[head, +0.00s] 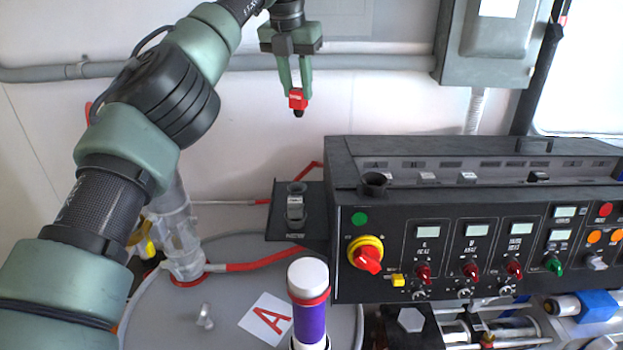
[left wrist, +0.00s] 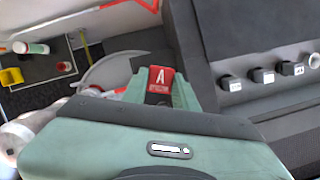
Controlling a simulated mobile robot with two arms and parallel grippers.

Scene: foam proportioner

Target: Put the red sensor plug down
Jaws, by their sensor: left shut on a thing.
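The red sensor plug (head: 298,100) is between the fingertips of my left gripper (head: 297,88), which is shut on it. The plug hangs in the air with its black tip down, in front of the white wall. In the left wrist view the red plug (left wrist: 161,79) shows a white letter A, between the green fingers. Below it in the head view, a small black shelf (head: 272,222) on the side of the console carries a grey holder (head: 295,203). The plug is apart from the shelf. My right gripper is not in view.
A grey drum (head: 190,310) marked A stands below left, with a white-capped purple cylinder (head: 309,305) in front. A grey wall box (head: 490,45) hangs at upper right.

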